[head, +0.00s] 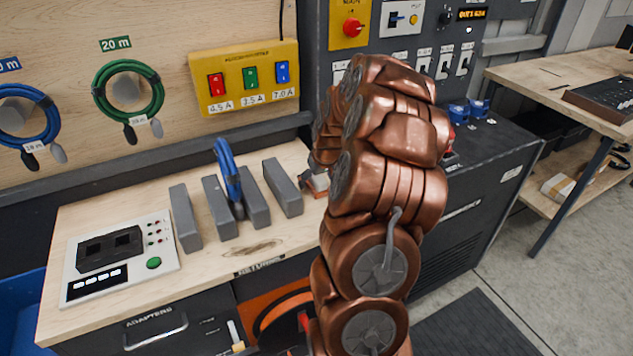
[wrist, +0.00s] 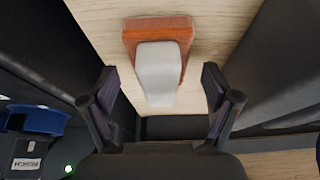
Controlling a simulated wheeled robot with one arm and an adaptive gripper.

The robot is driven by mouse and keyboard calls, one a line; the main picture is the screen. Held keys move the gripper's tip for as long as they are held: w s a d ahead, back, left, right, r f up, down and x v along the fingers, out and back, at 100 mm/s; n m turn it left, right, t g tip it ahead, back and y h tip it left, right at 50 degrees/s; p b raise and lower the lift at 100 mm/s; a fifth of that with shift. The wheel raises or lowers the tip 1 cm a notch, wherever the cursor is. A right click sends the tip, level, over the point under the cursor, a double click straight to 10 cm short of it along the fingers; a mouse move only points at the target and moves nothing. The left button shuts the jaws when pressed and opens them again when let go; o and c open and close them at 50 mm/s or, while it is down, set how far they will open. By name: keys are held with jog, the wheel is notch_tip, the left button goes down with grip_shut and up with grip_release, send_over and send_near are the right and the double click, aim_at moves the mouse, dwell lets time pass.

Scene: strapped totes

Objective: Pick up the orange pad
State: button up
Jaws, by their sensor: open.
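The orange pad (wrist: 183,25) lies on a pale wood surface in the upper middle of the wrist view. A whitish block-like piece (wrist: 157,75) covers much of its middle and extends toward my gripper. I cannot tell whether that piece is part of the pad. My gripper (wrist: 159,74) is open, with one dark finger on each side of the whitish piece and visible space between. The orange part is beyond the fingertips.
Dark walls flank the wood surface in the wrist view. In the head view, several grey upright dividers (head: 186,218) and a blue cable (head: 228,172) stand on the bench left of my arm. A white panel (head: 121,259) lies farther left. A dark switch cabinet (head: 490,155) stands right.

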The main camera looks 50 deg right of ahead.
jog(key=c, duration=1.2)
jog(key=shift+c, duration=0.2)
notch_tip(320, 180, up, 10)
jog(key=b, duration=0.3)
